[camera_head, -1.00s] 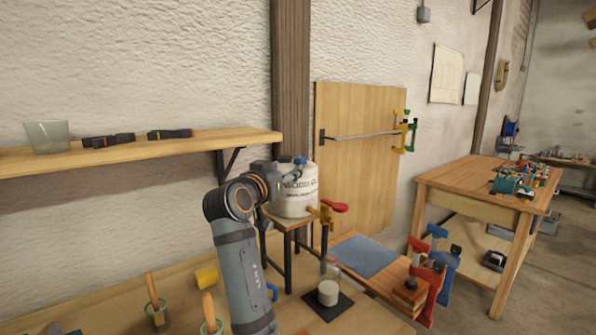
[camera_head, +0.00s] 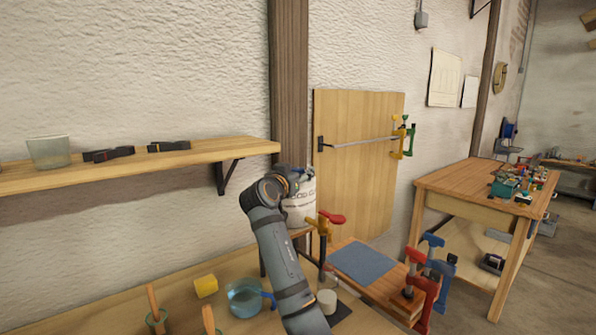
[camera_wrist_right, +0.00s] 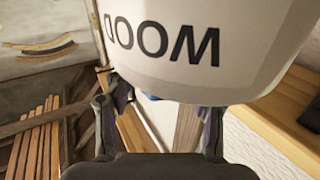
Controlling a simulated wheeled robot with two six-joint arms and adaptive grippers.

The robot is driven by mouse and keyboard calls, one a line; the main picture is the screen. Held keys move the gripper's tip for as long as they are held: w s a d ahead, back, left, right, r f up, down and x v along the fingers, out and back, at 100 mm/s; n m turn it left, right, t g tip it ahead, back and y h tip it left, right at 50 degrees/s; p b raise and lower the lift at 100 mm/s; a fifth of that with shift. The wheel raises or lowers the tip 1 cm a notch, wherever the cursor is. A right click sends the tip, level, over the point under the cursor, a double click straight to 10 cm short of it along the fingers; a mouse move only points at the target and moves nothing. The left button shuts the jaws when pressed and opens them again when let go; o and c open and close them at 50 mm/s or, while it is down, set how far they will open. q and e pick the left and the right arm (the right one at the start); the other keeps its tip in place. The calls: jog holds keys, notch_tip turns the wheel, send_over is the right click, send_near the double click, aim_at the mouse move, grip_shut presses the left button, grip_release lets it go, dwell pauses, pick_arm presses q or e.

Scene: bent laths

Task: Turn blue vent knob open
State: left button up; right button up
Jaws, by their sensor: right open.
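The white glue container (camera_head: 300,208) with black lettering stands on a small raised stand, with a brass tap and red handle (camera_head: 331,217) at its front. It fills the upper part of the right wrist view (camera_wrist_right: 200,60). My right gripper (camera_head: 304,171) is at the container's top, its two fingers apart. In the right wrist view the fingers (camera_wrist_right: 161,97) are spread below the container's edge. A small patch of blue (camera_wrist_right: 151,97), possibly the vent knob, shows between them, mostly hidden. I cannot tell how the knob is turned. My left gripper is not in view.
The bench holds a yellow roll (camera_head: 206,286), a blue-tinted bowl (camera_head: 244,298), wooden-handled brushes and a small white jar (camera_head: 327,300) beside my arm. A shelf (camera_head: 130,163) runs along the left wall. Red and blue clamps (camera_head: 421,285) stand at the right.

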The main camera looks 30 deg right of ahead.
jog(key=c, duration=1.1)
jog(key=shift+c, duration=0.2)
jog(key=shift+f+n+t+y, duration=0.1)
jog(key=shift+n+t+y, duration=0.2)
jog(key=n+t+y, duration=0.2)
jog(key=shift+d+t+y, duration=0.1)
jog(key=shift+t+y, duration=0.2)
jog(key=shift+t, duration=0.1)
jog(key=shift+n+t+y, duration=0.8)
jog(key=shift+n+y, duration=0.4)
jog(key=shift+y, duration=0.25)
jog(key=shift+n+t+y, duration=0.8)
jog(key=shift+n+y, duration=0.4)
jog(key=shift+y, duration=0.55)
